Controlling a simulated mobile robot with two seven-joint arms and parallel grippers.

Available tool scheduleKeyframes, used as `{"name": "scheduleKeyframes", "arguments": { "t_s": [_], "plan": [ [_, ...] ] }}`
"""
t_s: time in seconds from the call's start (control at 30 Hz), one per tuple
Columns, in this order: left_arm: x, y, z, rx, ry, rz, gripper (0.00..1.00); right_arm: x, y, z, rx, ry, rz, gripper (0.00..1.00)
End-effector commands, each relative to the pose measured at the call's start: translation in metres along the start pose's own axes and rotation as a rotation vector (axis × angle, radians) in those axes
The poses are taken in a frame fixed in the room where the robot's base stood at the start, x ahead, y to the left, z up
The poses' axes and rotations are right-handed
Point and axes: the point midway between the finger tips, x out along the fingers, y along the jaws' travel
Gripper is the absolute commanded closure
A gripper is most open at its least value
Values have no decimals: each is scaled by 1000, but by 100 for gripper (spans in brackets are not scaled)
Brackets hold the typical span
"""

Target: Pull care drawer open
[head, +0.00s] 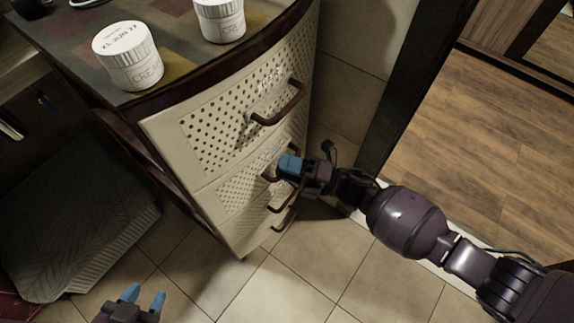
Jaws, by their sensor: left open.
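A cream cabinet with perforated drawer fronts stands in the middle of the head view. The top drawer (215,130) has a small label too unclear to read, and a dark red handle (278,108). The drawer below it (235,190) has its handle partly hidden by my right gripper (288,166). The blue fingertips are at that handle; I cannot tell whether they grip it. I cannot read which drawer is the care drawer. The drawer fronts look shut. My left gripper (143,297) is open and empty, low at the left, apart from the cabinet.
Two white jars, one at the left (128,55) and one at the right (220,18), stand on the cabinet top. A dark door frame (410,80) is right of the cabinet. The tiled floor in front is clear.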

Motion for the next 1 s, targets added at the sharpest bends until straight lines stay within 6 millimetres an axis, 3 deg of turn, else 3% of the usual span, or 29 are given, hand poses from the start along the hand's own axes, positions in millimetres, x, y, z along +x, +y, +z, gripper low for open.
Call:
{"name": "scheduleKeyframes", "arguments": {
  "t_s": [0.13, 0.4, 0.77, 1.0],
  "plan": [
    [0, 0, 0, 0, 1, 0, 57, 0, 0, 0, 0, 0, 0, 63],
    [-1, 0, 0, 0, -1, 0, 57, 0, 0, 0, 0, 0, 0, 100],
    [-4, 0, 3, -1, -9, -1, 57, -3, 1, -1, 0, 0, 0, 100],
    [-4, -2, -1, -7, -2, -3, 57, -22, 6, -8, -2, 0, -2, 100]
  ]
}}
